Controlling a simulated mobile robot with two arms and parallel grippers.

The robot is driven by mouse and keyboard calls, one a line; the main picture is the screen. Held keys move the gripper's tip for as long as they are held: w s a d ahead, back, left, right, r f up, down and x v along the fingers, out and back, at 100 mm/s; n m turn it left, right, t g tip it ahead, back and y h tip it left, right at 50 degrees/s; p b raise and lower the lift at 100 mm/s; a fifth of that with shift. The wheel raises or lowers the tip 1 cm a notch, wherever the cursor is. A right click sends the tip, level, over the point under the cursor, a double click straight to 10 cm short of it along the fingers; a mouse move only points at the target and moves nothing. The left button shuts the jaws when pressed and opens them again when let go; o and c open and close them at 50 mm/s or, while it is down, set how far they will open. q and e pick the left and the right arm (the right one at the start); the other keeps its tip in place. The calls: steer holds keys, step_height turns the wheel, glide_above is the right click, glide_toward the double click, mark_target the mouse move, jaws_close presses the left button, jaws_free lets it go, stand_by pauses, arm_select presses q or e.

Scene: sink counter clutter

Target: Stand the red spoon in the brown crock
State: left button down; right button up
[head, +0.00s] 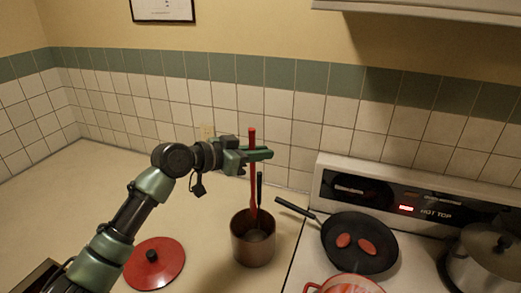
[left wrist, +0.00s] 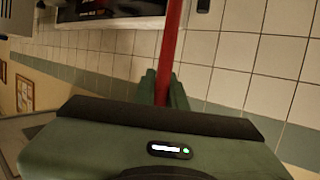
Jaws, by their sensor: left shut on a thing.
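The red spoon (head: 253,185) is upright, with its handle between the fingers of my left gripper (head: 258,154). The left gripper is shut on the handle below its top end. The brown crock (head: 252,250) stands on the counter directly below, and the spoon's lower end overlaps the crock's opening in the head view. I cannot tell how deep it reaches or whether it touches the crock. In the left wrist view the spoon's red handle (left wrist: 171,45) runs up from between the left gripper's fingers (left wrist: 163,88). My right gripper is not in view.
A dark-handled utensil (head: 259,186) stands in the crock beside the spoon. A red lid (head: 154,264) lies on the counter to the left. A black pan (head: 360,258) with two red pieces, a red pot (head: 345,285) and a steel pot (head: 485,262) are on the stove at right.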

arm_select(q)
step_height(320, 180, down, 6)
steer(key=b, duration=0.4)
steer(key=shift+a+f, duration=0.15)
steer(key=shift+f, duration=0.05)
steer(key=shift+f+b, duration=1.65)
steer(key=shift+f, duration=0.2)
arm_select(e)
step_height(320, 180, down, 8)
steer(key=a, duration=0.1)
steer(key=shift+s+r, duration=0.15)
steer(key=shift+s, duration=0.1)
arm_select(q)
steer(key=c, duration=1.4)
jaws_free()
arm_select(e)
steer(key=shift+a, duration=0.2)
arm_select(q)
steer(key=shift+r, duration=0.1)
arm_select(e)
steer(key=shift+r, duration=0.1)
